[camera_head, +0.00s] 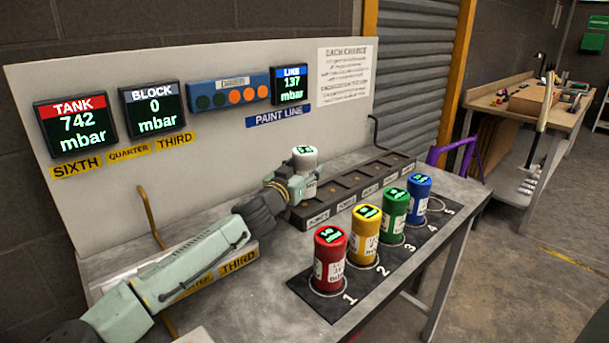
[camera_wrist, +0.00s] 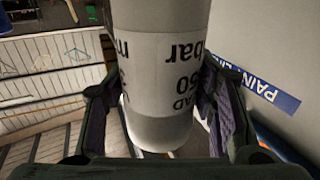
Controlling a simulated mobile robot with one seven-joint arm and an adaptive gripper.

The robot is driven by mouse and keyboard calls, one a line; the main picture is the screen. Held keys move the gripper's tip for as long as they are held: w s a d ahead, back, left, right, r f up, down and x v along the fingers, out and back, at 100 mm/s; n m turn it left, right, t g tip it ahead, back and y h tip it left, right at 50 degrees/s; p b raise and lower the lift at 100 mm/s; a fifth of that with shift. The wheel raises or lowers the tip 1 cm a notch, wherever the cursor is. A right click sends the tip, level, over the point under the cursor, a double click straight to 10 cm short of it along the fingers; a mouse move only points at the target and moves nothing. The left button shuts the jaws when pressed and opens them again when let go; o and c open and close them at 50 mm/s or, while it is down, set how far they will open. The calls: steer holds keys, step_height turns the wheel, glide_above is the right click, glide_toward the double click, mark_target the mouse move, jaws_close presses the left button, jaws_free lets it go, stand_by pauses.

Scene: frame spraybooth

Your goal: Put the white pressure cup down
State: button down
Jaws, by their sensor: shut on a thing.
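The white pressure cup (camera_head: 305,157) is upright in the head view, its small green display on top. My gripper (camera_head: 300,183) is shut around it over the left end of the dark block (camera_head: 345,202). In the wrist view the cup (camera_wrist: 165,70) sits between both fingers of my gripper (camera_wrist: 162,112), its label upside down. I cannot tell whether its base touches the block. A black numbered mat (camera_head: 411,266) carries a red cup (camera_head: 329,262) at 1, yellow (camera_head: 364,237) at 2, green (camera_head: 393,217) at 3 and blue (camera_head: 418,196) at 4. Ring 5 (camera_head: 436,206) is empty.
The panel behind has TANK (camera_head: 76,120) at 742 mbar, BLOCK (camera_head: 152,110) at 0 and LINE (camera_head: 290,84) at 137. A row of buttons (camera_head: 229,93) lies between. A bent rod (camera_head: 151,215) rises at the bench's left. A wooden workbench (camera_head: 530,105) stands far right.

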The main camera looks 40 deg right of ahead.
steer(key=shift+w+d, duration=0.35)
steer(key=shift+w, duration=0.1)
steer(key=shift+f+p, duration=0.7)
steer(key=shift+f, duration=0.95)
steer(key=shift+f, duration=0.1)
steer(key=shift+f, duration=0.15)
steer(key=c, duration=0.7)
jaws_free()
